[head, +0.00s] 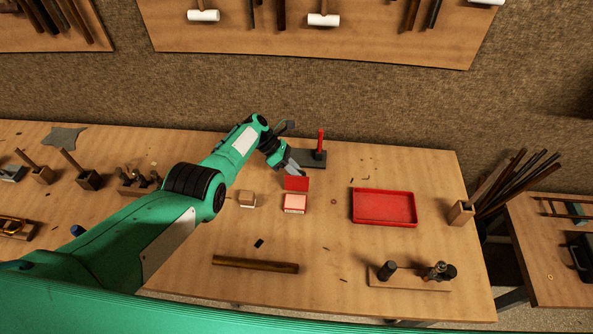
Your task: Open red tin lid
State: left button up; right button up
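The small red tin (294,204) stands on the wooden bench, with a pale inside or top face showing. Its red lid (297,184) stands raised at the tin's back edge, so the tin looks open. My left gripper (294,170) is just behind the lid, its fingers angled down towards the lid's upper edge. I cannot tell whether it touches the lid, or whether its fingers are apart or together. My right gripper is not in view.
A red tray (385,208) lies right of the tin. A red post (320,141) on a dark base stands behind the gripper. A wooden block (247,199) sits left of the tin, a brass tube (255,265) in front. A wooden stand (410,279) holds dark tools at front right.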

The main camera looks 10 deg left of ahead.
pick_arm(q)
jog(key=shift+w+a+r, duration=0.15)
jog(key=shift+a+r, duration=0.05)
jog(key=shift+r, duration=0.05)
jog(key=v, duration=1.3)
jog(key=shift+a, duration=0.2)
jog(key=shift+f, duration=0.15)
